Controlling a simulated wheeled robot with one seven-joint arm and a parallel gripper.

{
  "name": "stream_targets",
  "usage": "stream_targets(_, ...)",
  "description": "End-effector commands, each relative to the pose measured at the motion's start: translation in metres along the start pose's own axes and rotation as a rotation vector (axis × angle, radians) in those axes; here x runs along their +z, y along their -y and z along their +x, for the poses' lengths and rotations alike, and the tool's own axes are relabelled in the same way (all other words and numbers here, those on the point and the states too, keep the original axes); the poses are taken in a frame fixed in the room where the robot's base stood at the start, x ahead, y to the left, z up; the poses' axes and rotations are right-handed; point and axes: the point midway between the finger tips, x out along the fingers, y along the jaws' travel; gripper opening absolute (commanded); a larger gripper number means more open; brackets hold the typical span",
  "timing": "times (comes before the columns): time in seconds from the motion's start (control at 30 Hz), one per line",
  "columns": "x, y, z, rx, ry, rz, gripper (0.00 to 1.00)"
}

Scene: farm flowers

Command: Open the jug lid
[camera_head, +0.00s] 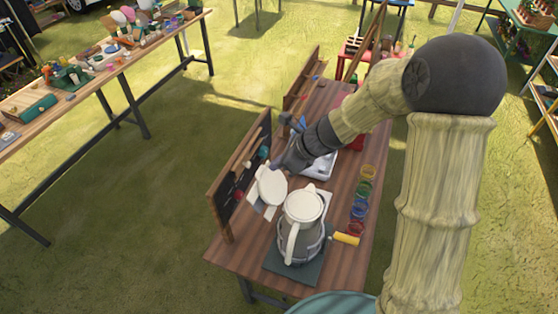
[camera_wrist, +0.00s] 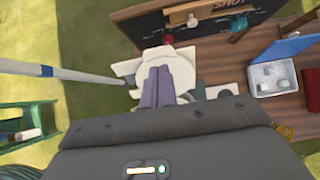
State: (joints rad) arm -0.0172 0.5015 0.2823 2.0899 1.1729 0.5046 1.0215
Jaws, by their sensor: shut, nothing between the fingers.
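A grey-bodied jug (camera_head: 300,245) with a pale round lid (camera_head: 303,204) and a long white handle stands upright on a dark mat at the near end of the wooden table; its lid looks shut. A second pale, round-topped object (camera_head: 270,187) stands behind and left of it, against the chalkboard; I cannot tell if it is another lidded jug. My gripper (camera_head: 278,166) is shut and empty at the far edge of this second object. In the wrist view the shut fingers (camera_wrist: 154,74) overlap a pale round top (camera_wrist: 178,70); contact cannot be told.
A chalkboard (camera_head: 240,180) stands along the table's left edge. Several coloured rings (camera_head: 360,207) and a yellow-handled tool (camera_head: 346,239) lie to the jug's right. A metal tray (camera_head: 318,168) lies beyond. The wooden table (camera_head: 228,251) has bare wood at its near left corner.

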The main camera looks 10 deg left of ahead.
Motion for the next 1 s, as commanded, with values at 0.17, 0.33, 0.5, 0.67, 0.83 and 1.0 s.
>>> stream_targets(0.17,0.000,0.000,0.000,0.000,0.000,0.000,0.00)
stream_targets(0.33,0.000,0.000,0.000,0.000,0.000,0.000,0.00)
stream_targets(0.5,0.008,0.000,-0.001,-0.001,0.001,0.000,0.00)
stream_targets(0.67,0.028,-0.001,-0.002,0.000,0.001,0.001,0.00)
stream_targets(0.83,0.052,-0.001,-0.001,-0.003,0.001,0.005,0.00)
stream_targets(1.0,0.072,0.001,0.001,-0.007,0.001,0.011,0.00)
